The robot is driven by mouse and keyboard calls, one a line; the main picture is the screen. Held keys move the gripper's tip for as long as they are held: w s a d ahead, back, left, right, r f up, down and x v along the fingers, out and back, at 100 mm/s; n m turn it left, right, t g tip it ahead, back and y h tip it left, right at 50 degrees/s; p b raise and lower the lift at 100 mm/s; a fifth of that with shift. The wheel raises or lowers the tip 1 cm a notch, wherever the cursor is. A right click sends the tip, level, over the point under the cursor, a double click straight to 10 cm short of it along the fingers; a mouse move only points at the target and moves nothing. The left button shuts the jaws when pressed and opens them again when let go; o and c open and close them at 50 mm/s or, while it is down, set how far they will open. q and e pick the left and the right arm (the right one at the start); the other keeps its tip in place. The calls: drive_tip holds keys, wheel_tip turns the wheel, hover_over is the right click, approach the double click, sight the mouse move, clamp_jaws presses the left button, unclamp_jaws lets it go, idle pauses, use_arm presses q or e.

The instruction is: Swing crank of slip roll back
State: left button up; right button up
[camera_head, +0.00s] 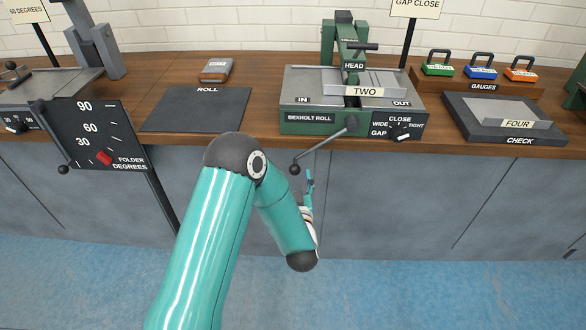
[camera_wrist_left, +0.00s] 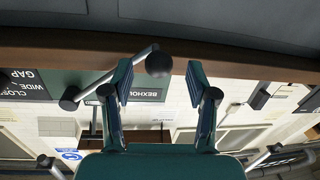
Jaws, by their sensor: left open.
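The green slip roll (camera_head: 300,125), labelled Bexholt Roll, stands at the bench's front edge. Its crank (camera_head: 325,145) is a grey rod slanting down and left from the hub to a dark ball knob (camera_head: 295,168) in front of the bench. My left gripper (camera_head: 309,178) is just right of the knob in the head view, partly hidden by my arm. In the left wrist view, upside down, my left gripper (camera_wrist_left: 159,70) is open, and the knob (camera_wrist_left: 158,65) appears between its fingertips. I cannot tell whether they touch. My right gripper is not in view.
A plate marked TWO (camera_head: 365,90) lies on the slip roll. The gap dial (camera_head: 400,134) is on its front, right of the crank. A folder (camera_head: 90,135) with a degree scale stands left, a check block (camera_head: 500,120) right. A dark mat (camera_head: 195,110) lies between folder and roll.

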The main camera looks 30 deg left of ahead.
sight(295, 171)
use_arm(q)
drive_tip(key=shift+x, duration=1.7)
